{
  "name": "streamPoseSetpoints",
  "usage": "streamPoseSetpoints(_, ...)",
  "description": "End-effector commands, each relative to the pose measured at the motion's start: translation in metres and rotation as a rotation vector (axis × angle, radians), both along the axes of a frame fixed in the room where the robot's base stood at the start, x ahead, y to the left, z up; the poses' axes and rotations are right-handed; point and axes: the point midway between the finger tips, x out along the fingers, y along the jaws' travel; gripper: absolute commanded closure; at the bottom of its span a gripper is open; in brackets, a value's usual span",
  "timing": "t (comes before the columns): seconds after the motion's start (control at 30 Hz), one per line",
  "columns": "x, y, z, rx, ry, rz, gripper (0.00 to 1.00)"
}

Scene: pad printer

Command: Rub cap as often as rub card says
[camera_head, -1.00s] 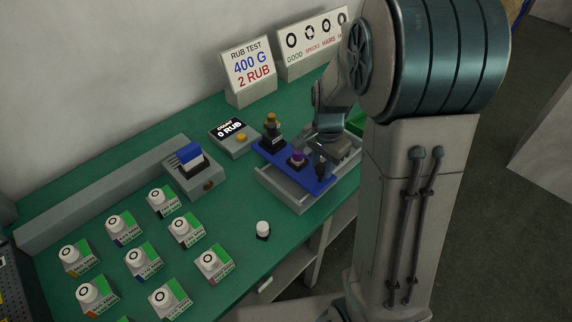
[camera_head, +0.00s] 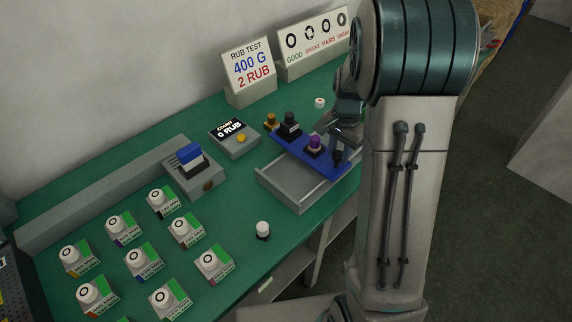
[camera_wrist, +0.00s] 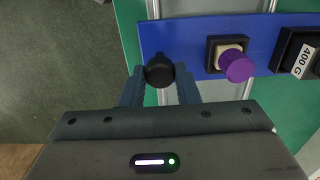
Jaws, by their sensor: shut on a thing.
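The rub card (camera_head: 251,71) at the back reads "RUB TEST 400 G 2 RUB". A blue board (camera_head: 290,148) lies across the rails of a grey tray (camera_head: 291,192). On it are a black weight (camera_head: 289,123), marked 400 G in the wrist view (camera_wrist: 300,60), a purple-topped piece (camera_head: 315,144) and a black knob (camera_head: 337,157). My gripper (camera_wrist: 160,76) is shut on the black knob (camera_wrist: 159,69) at the board's end. A white cap (camera_head: 263,228) on a black base stands in front of the tray. Anything under the board is hidden.
A counter (camera_head: 234,137) reads "0 RUB". A brass-coloured piece (camera_head: 271,121) stands behind the board. A blue-topped grey block (camera_head: 193,170) and several capped stands (camera_head: 143,262) occupy the left. A small white piece (camera_head: 319,103) is at the back.

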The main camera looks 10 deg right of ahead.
Motion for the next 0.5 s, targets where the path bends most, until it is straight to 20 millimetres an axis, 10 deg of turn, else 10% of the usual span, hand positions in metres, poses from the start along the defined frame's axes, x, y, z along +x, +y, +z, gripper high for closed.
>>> streamPoseSetpoints(0.5, 0.015, -0.020, 0.001, 0.000, -0.002, 0.000, 0.95)
